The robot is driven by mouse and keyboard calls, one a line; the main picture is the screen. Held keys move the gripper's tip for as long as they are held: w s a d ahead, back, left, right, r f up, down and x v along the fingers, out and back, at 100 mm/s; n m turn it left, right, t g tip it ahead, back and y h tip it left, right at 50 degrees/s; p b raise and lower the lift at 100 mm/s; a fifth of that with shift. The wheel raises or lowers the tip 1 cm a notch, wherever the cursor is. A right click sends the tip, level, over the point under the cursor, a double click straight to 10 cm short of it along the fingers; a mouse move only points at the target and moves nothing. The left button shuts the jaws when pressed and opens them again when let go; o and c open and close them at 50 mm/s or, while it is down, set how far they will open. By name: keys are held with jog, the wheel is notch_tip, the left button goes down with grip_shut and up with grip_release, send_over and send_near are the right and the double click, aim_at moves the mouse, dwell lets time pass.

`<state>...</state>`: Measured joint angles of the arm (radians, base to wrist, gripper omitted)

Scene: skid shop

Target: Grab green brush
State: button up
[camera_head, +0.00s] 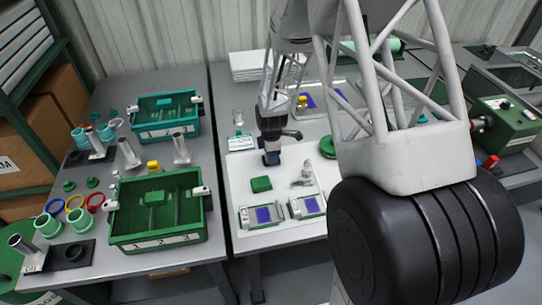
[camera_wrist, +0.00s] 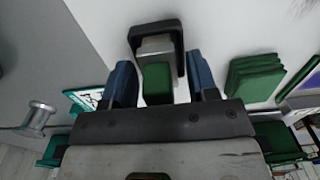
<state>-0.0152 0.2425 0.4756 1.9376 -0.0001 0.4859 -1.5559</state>
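My gripper (camera_head: 271,157) points down over the white part of the middle table. In the wrist view its two blue fingers (camera_wrist: 162,82) stand apart. A small green block (camera_wrist: 157,83) with a grey piece and a black arched frame behind it shows between them, with a gap on each side. I cannot tell whether this is the green brush. A flat green ribbed block (camera_head: 261,184) lies on the white surface, nearer than my gripper; it also shows right of the fingers in the wrist view (camera_wrist: 255,78).
Two grey-green devices with blue screens (camera_head: 264,214) (camera_head: 308,206) lie near the front edge. A card (camera_head: 240,142) and a clear jar (camera_head: 238,117) stand left of my gripper.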

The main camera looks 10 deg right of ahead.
jog(key=c, duration=0.8)
jog(key=shift+o, duration=0.2)
jog(key=shift+r, duration=0.15)
jog(key=shift+r, duration=0.8)
jog(key=shift+s+r, duration=0.2)
jog(key=shift+r, duration=0.7)
jog(key=s, duration=0.5)
jog(key=s+r, duration=0.1)
jog(key=s, duration=0.9)
jog(key=shift+s+d+r, duration=0.1)
jog(key=shift+s+r, duration=0.05)
jog(key=shift+s, duration=0.15)
